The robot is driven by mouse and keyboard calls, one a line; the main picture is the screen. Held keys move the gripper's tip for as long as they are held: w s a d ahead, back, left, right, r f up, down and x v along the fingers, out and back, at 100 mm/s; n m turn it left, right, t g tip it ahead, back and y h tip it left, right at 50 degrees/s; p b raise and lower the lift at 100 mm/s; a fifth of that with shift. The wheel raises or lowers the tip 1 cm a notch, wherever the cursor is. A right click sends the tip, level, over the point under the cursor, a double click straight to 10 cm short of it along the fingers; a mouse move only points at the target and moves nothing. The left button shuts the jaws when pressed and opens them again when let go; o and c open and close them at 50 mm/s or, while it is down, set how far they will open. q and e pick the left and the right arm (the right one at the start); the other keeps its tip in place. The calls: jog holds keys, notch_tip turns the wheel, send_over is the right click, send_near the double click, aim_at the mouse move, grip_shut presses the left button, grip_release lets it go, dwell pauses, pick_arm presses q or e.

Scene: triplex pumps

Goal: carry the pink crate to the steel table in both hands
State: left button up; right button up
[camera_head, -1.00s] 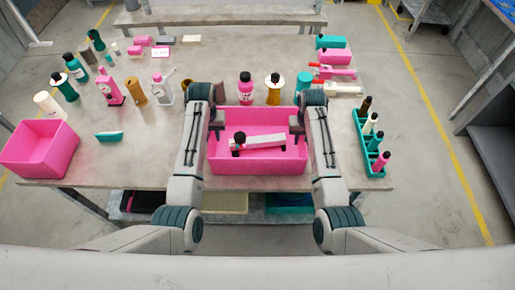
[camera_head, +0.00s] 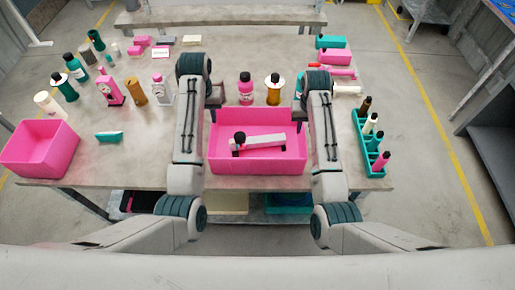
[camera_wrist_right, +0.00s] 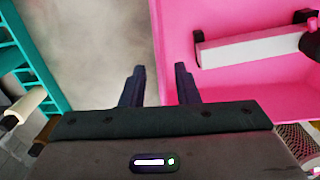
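The pink crate (camera_head: 258,169) stands on the grey table, front middle. Inside lies a white bar-shaped part (camera_head: 260,143) with a black knob. My left gripper (camera_head: 213,106) is at the crate's far left corner; its finger gap is too small to make out. My right gripper (camera_head: 301,106) is at the far right corner. In the right wrist view my right gripper (camera_wrist_right: 159,85) is open with nothing clamped; the crate's side wall (camera_wrist_right: 158,40) runs up between its two fingers' directions, with bare table to the left and crate interior to the right.
Another pink crate (camera_head: 40,148) stands at the table's left edge. A teal rack (camera_head: 370,145) with several bottles is close on the right. Bottles (camera_head: 246,88) stand behind the middle crate. The grey tabletop (camera_head: 150,150) is mostly clear left of it.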

notch_tip(320, 180, up, 5)
jog(key=shift+r, duration=0.1)
dwell(0.7)
